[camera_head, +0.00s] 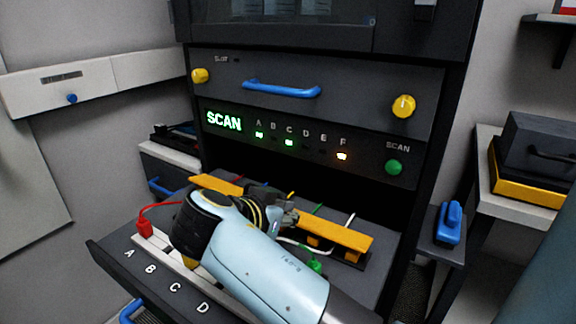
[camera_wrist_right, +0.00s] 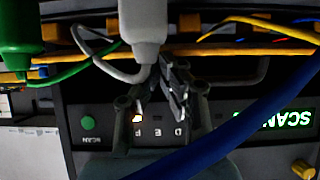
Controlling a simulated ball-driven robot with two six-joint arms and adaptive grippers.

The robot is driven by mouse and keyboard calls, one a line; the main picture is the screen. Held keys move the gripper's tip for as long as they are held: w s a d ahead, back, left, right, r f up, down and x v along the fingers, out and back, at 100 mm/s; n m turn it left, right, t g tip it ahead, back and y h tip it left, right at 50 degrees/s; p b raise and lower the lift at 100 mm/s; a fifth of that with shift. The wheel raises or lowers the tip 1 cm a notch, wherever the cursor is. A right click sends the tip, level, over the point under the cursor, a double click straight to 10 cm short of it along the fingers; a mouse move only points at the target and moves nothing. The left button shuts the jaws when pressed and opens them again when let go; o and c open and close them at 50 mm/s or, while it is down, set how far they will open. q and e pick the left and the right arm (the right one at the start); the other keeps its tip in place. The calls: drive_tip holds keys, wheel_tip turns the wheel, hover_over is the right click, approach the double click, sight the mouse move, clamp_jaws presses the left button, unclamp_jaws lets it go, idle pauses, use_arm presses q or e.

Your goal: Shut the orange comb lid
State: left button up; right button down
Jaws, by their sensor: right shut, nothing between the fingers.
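The orange comb lid (camera_head: 345,236) is a long bar lying across the back of the pulled-out drawer. Orange blocks show under its right part, and thin cables run out behind it. My right gripper (camera_head: 288,214) is shut and empty, over the middle of the lid, and my arm hides part of it. I cannot tell whether it touches the lid or whether the lid is fully down. In the right wrist view the orange bar (camera_wrist_right: 200,50) crosses behind the closed fingers (camera_wrist_right: 168,75). My left gripper is not in view.
A red plug (camera_head: 144,228) stands near letter A on the pale strip, and a green plug (camera_head: 315,265) is right of my wrist. A white plug (camera_wrist_right: 143,22) and a blue cable (camera_wrist_right: 225,135) are close in the wrist view. The scan panel (camera_head: 300,143) rises behind.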

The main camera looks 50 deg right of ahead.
drive_tip(key=shift+a+f+b, duration=0.25)
drive_tip(key=shift+f+b, duration=0.05)
drive_tip(key=shift+f, duration=0.25)
drive_tip(key=shift+a+f+b, duration=0.2)
drive_tip(key=shift+f+b, duration=0.1)
drive_tip(key=shift+f, duration=0.3)
wheel_tip(320, 180, up, 10)
idle(0.4)
